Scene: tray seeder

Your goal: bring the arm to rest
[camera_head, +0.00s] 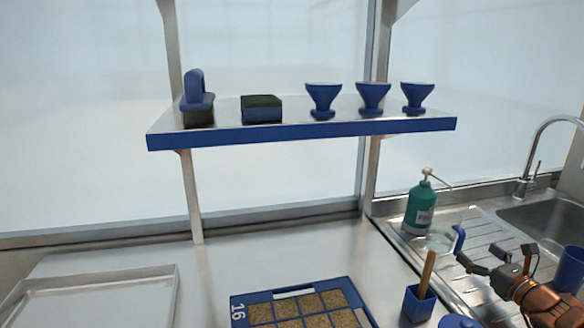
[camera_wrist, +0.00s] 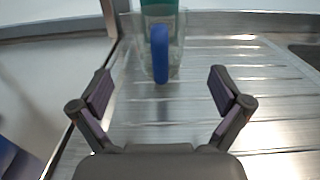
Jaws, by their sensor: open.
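My gripper (camera_head: 496,255) is at the lower right of the head view, above the ribbed metal drainboard (camera_head: 480,225). Its two fingers are spread apart with nothing between them, and they also show in the wrist view (camera_wrist: 162,85). Just ahead of the fingers stands a clear jug (camera_head: 438,241) with a blue handle (camera_head: 459,238). In the wrist view the blue handle (camera_wrist: 160,55) faces me, centred between the fingertips and seemingly a little beyond them.
A green pump bottle (camera_head: 421,207) stands behind the jug. A blue pot holding a wooden stick (camera_head: 418,304), a seed tray (camera_head: 298,306) and an empty white tray (camera_head: 95,300) are on the table. A sink (camera_head: 545,215) and blue cup (camera_head: 570,270) lie right. A shelf (camera_head: 300,133) is above.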

